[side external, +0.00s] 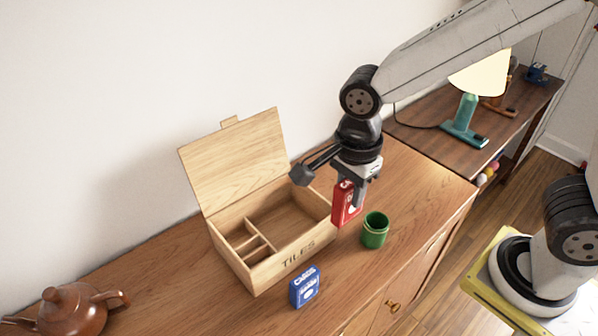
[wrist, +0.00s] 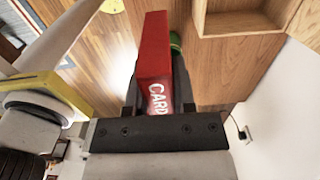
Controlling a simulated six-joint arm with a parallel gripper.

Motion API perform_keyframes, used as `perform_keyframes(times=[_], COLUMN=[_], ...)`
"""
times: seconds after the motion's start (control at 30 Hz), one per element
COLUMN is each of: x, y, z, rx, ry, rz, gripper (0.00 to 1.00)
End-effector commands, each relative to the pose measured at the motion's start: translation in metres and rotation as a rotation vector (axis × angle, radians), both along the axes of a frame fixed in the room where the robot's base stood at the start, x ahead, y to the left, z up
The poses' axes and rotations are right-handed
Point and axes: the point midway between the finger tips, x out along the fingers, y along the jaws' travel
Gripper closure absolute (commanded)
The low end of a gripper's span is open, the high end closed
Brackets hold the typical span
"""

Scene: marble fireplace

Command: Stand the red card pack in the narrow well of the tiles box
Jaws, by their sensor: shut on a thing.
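The red card pack (side external: 345,203) is held upright in my gripper (side external: 352,196), just right of the tiles box and above the cabinet top. In the wrist view the red pack (wrist: 153,70) stands between the two dark fingers of my gripper (wrist: 155,90), with white lettering on its face. The wooden tiles box (side external: 288,263) stands open with its lid raised at the back. Inside, thin dividers make small compartments at the left, including a narrow well (side external: 240,242), and a large one at the right. A corner of the box (wrist: 240,23) shows in the wrist view.
A green cup (side external: 375,231) stands right of the box, close to the held pack. A blue card pack (side external: 304,287) stands in front of the box. A brown teapot (side external: 68,309) is at the far left. A lamp (side external: 468,115) stands on the side table behind.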

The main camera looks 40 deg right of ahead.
Motion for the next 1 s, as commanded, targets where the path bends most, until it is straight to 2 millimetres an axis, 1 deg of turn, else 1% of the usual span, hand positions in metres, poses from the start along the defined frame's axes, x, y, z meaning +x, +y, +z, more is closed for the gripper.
perform_keyframes(times=[0.27,0.37,0.8,1.0], x=[0.024,0.037,0.107,0.132], y=[0.016,0.025,0.079,0.101], z=[0.004,0.005,0.005,0.001], rx=[0.0,0.0,0.0,-0.001], ry=[0.0,0.001,0.001,0.001], rz=[0.0,0.001,0.002,0.001], gripper=[1.0,1.0,1.0,1.0])
